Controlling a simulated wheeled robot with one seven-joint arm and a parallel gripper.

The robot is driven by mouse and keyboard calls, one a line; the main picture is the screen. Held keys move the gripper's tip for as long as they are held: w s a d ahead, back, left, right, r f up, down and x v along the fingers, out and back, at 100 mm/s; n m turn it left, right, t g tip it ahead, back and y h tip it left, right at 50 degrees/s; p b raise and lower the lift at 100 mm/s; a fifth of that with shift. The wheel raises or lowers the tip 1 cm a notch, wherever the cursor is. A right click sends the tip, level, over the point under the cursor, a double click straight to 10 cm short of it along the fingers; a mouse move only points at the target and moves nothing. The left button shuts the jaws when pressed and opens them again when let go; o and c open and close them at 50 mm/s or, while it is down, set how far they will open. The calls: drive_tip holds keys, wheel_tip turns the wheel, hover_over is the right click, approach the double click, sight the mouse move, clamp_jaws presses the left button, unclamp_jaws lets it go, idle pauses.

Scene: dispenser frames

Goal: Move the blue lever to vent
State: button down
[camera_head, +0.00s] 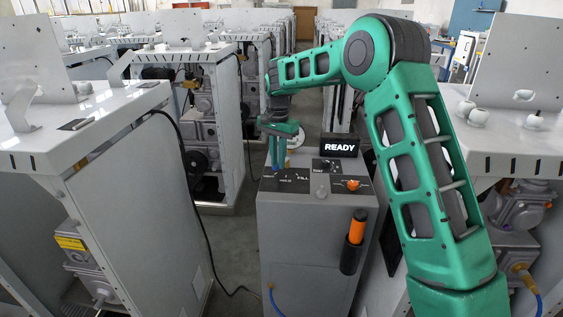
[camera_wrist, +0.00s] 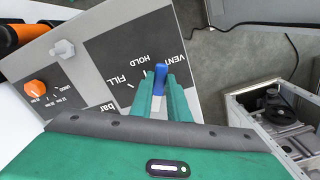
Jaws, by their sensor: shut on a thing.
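The blue lever (camera_wrist: 160,71) stands on a black plate (camera_wrist: 112,52) marked VENT, HOLD and FILL. In the wrist view its top shows between the fingers, close to the HOLD and VENT labels; its exact setting is hard to tell. My gripper (camera_wrist: 159,88) is shut on the lever. In the head view my gripper (camera_head: 277,163) is at the back left of the grey dispenser's (camera_head: 306,228) top, over the lever plate (camera_head: 286,183). The lever is mostly hidden there.
A READY display (camera_head: 340,146) stands at the back of the dispenser top. An orange knob (camera_head: 352,184) and a grey knob (camera_head: 320,192) sit right of the lever plate. An orange-handled tool (camera_head: 357,227) hangs in front. Grey machines (camera_head: 105,125) stand on both sides.

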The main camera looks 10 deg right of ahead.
drive_tip(key=shift+w+a+m, duration=0.5)
drive_tip(key=shift+w+m, duration=0.1)
drive_tip(key=shift+m, duration=0.6)
drive_tip(key=shift+r, duration=0.1)
drive_tip(key=c, duration=1.7)
unclamp_jaws()
wheel_tip(320, 180, up, 11)
drive_tip(key=shift+f, duration=0.2)
